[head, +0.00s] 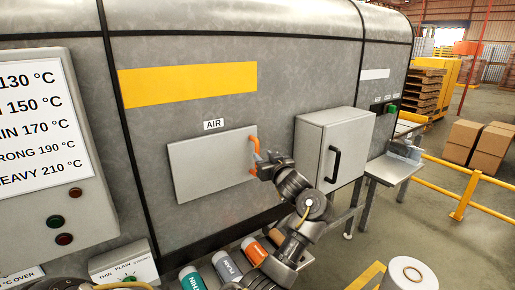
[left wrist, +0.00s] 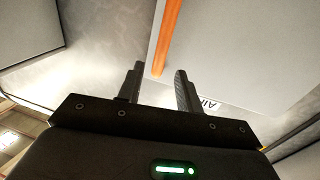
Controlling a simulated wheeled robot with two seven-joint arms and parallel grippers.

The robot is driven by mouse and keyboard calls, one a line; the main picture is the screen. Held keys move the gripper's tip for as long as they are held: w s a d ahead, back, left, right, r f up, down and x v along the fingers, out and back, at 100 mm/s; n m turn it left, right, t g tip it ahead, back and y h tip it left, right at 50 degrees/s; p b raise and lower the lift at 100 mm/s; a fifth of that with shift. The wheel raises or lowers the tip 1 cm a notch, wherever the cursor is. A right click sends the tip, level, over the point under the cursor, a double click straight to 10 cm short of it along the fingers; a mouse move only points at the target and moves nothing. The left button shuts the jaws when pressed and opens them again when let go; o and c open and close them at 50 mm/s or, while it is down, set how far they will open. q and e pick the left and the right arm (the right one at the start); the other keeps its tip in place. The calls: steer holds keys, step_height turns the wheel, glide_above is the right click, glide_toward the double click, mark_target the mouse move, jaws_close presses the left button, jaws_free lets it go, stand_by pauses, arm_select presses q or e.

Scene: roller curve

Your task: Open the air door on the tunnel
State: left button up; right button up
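The air door (head: 205,168) is a flat grey panel on the tunnel wall, under the AIR label (head: 213,124). It looks closed. Its orange bar handle (head: 254,143) stands upright at the door's right edge. My left gripper (head: 262,165) is at the lower part of this handle. In the left wrist view, the two dark fingers (left wrist: 160,72) are spread apart, and the orange handle (left wrist: 169,32) runs between and beyond their tips. They do not look closed on it; contact is unclear. The AIR label (left wrist: 209,103) shows upside down behind a finger. My right gripper is out of view.
A grey box with a black handle (head: 334,164) projects from the tunnel right of my left gripper. A temperature panel (head: 86,190) is at the left. Yellow rails (head: 466,192) and open floor lie at the right.

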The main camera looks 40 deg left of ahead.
mark_target(258, 150)
arm_select(q)
steer(key=p+x, duration=0.1)
steer(key=x, duration=0.5)
steer(key=shift+w+a+p, duration=0.15)
steer(key=shift+a+p, duration=0.15)
jaws_close()
